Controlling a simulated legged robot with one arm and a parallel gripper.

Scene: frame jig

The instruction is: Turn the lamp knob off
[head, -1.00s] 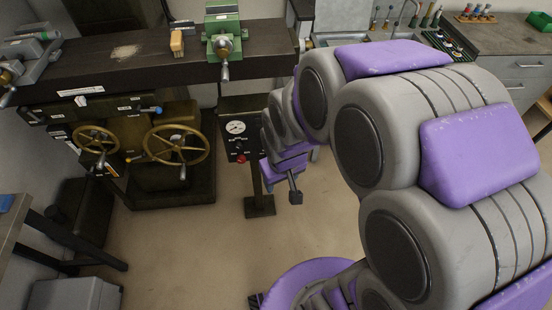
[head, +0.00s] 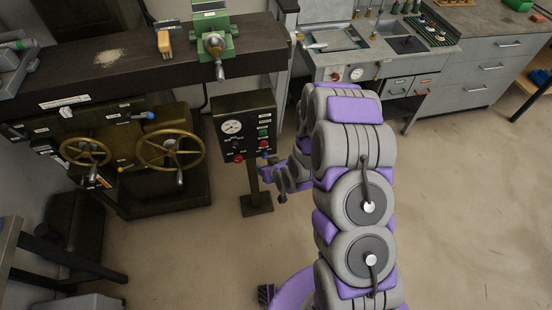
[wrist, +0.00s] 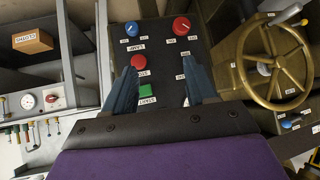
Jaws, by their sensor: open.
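A dark control panel on a post (head: 246,106) stands at centre in the head view. It carries a gauge, buttons and two knobs low on its face. In the wrist view, upside down, the panel (wrist: 160,50) has a blue knob (wrist: 132,28) with a label that seems to read LAMP, and a red knob (wrist: 181,25). My gripper (wrist: 158,65) is open and empty, its two fingers apart in front of the panel. The blue knob lies beyond the left finger, and I see no contact. In the head view my gripper (head: 267,174) is beside the panel's lower right.
A red button (wrist: 138,62) and a green button (wrist: 146,91) lie between or beside my fingers. Brass handwheels (head: 170,146) stand left of the panel. A workbench (head: 140,62) with a green vise (head: 213,40) is behind. The floor on the right is open.

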